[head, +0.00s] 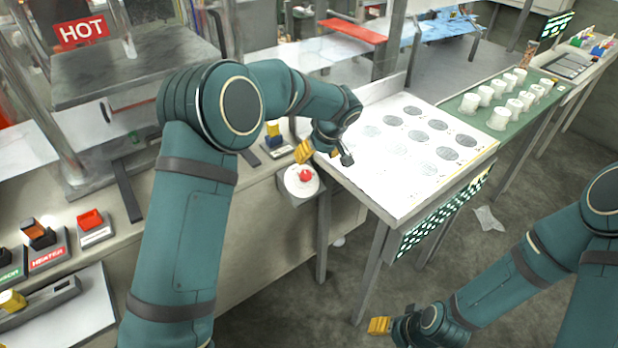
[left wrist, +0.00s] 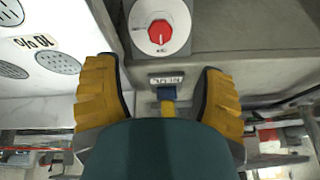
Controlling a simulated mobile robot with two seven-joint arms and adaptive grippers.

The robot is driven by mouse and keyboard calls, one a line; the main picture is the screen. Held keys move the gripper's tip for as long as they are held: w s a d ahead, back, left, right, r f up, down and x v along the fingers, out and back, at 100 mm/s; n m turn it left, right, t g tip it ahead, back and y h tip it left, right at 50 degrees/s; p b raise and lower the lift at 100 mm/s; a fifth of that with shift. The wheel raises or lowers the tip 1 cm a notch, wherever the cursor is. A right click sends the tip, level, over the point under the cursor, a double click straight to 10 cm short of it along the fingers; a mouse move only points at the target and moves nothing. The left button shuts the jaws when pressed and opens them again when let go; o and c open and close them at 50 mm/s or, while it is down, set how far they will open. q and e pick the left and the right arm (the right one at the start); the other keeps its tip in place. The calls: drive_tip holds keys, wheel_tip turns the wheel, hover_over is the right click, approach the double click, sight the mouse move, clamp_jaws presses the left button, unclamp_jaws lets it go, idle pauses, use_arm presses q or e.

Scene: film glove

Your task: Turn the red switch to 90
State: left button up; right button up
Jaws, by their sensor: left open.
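The red switch (head: 305,175) is a round red knob on a pale dial plate at the counter's front edge. In the left wrist view the red knob (left wrist: 160,32) sits at the top middle, with a light pointer line and tick marks around it; the numbers are too small to read. My left gripper (head: 324,154) is open and empty, just above and behind the knob in the head view. Its yellow fingers spread wide in the left wrist view (left wrist: 157,70), apart from the knob. My right gripper (head: 379,326) hangs low over the floor; its jaw opening is unclear.
A blue-and-yellow switch (head: 273,135) stands on the counter behind the knob. A white table (head: 395,180) with round grilles is close on the right. Red rocker switches (head: 90,219) and a HOT press (head: 130,70) are at the left.

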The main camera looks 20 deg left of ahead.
sight(306, 173)
use_arm(q)
drive_tip(key=b+x, duration=0.1)
drive_tip(key=x, duration=1)
drive_tip(key=shift+f, duration=0.25)
drive_tip(key=c, duration=1.2)
